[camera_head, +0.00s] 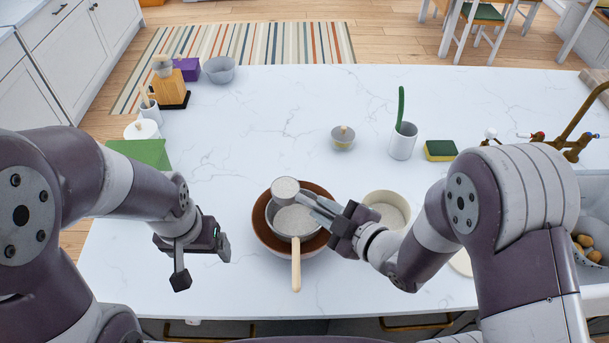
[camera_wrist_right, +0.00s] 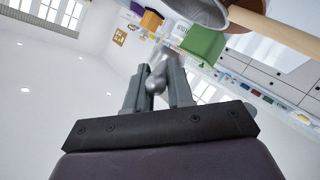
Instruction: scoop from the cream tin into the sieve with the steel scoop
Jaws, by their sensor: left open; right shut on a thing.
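The cream tin (camera_head: 366,197) stands on the counter, partly hidden behind my right arm, with pale powder inside. The sieve (camera_head: 270,214) has a wooden handle (camera_head: 296,270) pointing toward me and rests on a brown bowl (camera_head: 263,235). Pale contents show in the sieve. The steel scoop (camera_head: 285,188) holds pale powder and is over the far left part of the sieve, looking roughly level. My right gripper (camera_head: 328,211) is shut on its handle; its fingers (camera_wrist_right: 157,88) also show in the right wrist view. My left gripper (camera_head: 203,262) is open and empty, left of the bowl.
A green box (camera_head: 140,152), a white canister and a grey bowl (camera_head: 219,69) are at left. A sink with a brass tap is at right.

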